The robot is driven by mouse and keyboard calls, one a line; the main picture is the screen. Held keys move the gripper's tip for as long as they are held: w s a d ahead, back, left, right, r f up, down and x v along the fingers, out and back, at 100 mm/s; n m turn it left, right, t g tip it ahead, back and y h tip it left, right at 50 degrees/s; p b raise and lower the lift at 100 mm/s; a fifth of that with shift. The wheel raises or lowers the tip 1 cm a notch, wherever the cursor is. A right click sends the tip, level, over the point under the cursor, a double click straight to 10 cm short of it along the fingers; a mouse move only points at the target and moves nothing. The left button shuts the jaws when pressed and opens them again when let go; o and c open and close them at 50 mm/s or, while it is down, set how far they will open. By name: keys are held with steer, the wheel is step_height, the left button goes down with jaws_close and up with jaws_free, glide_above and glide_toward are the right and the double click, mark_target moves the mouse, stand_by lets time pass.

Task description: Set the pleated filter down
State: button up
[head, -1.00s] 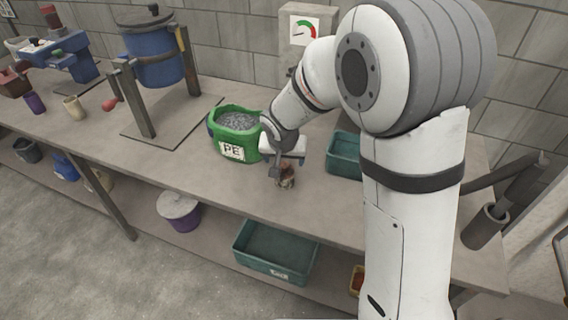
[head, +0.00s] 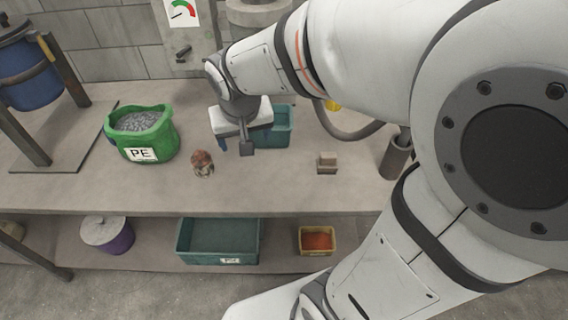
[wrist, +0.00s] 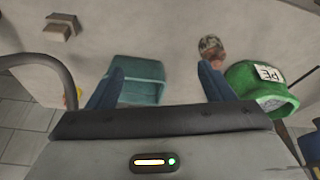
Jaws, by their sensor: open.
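The pleated filter (head: 203,164), a small brown and grey cylinder, stands on the bench top (head: 150,191) to the right of the green PE bag (head: 158,138). My gripper (head: 234,146) is up and to the right of it, open and empty, apart from the filter. In the wrist view the filter (wrist: 211,48) shows beyond the tip of the right finger, which hides a little of its lower part. The two blue fingers of my gripper (wrist: 161,72) are spread wide there with nothing held between them.
A teal bin (head: 274,132) stands behind my gripper. A small brown block (head: 327,160) and a grey cylinder holder (head: 393,160) are to the right. A larger teal bin (head: 190,240) and an orange-filled tray (head: 301,240) sit on the lower shelf. Bench around the filter is clear.

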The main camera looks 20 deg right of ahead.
steer(key=s+d, duration=0.5)
steer(key=s, duration=0.7)
steer(key=shift+d+r+n+g+y, duration=0.2)
steer(key=shift+n+g+y, duration=0.1)
steer(key=shift+n+g, duration=0.1)
